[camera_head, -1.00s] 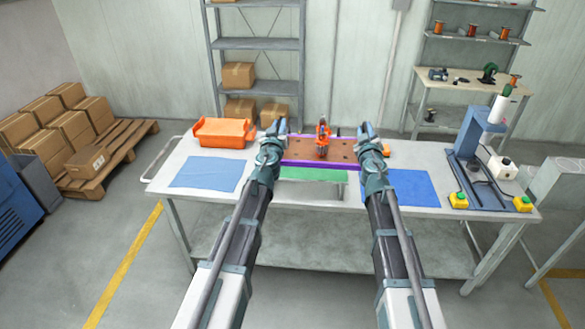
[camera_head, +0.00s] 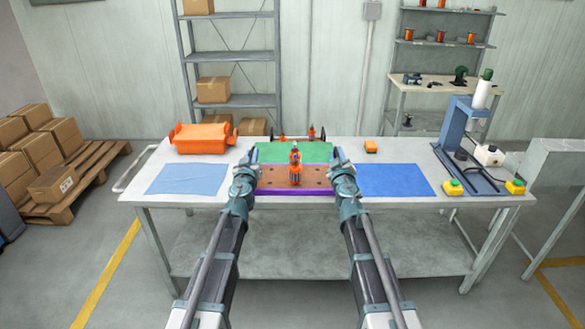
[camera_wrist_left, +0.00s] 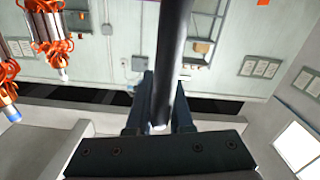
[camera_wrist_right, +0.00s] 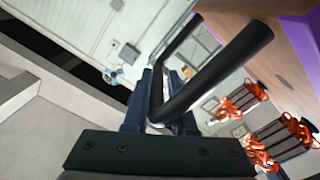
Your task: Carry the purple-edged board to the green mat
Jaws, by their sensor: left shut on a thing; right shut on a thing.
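The purple-edged board (camera_head: 268,177) is a brown panel with holes. In the head view it is at the near side of the green mat (camera_head: 268,152), and the mat shows beyond it. Orange-wound parts (camera_head: 295,168) stand on the board. My left gripper (camera_head: 246,166) is at the board's left end, shut on a black bar handle (camera_wrist_left: 172,60). My right gripper (camera_head: 340,164) is at the right end, shut on another black handle (camera_wrist_right: 215,70). Whether the board touches the table or mat, I cannot tell.
The table (camera_head: 140,185) has a blue cloth (camera_head: 188,180) at left and a darker blue mat (camera_head: 395,180) at right. An orange bin (camera_head: 202,139) is at back left. A blue press (camera_head: 462,125) stands at right.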

